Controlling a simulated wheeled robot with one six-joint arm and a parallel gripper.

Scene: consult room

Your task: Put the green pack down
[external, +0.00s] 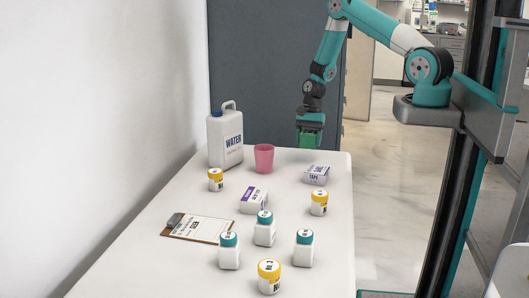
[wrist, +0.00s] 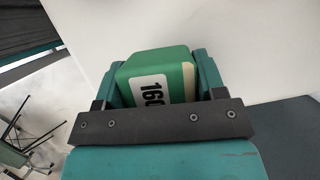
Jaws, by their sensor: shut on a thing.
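The green pack (wrist: 158,66) is between the jaws of my gripper (wrist: 160,88) in the wrist view, with a white label reading "160" on its face. In the external view my gripper (external: 310,128) points down at the far right end of the white table (external: 120,268), shut on the green pack (external: 310,141). The pack shows just below the fingers, near the table's far edge. I cannot tell from these views whether its underside touches the table.
A tape box (external: 316,174) and a pink cup (external: 264,158) stand nearest the gripper. A water jug (external: 226,140), yellow-capped jars (external: 319,202), teal-capped bottles (external: 264,229), a purple-white box (external: 253,200) and a clipboard (external: 198,228) occupy the table.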

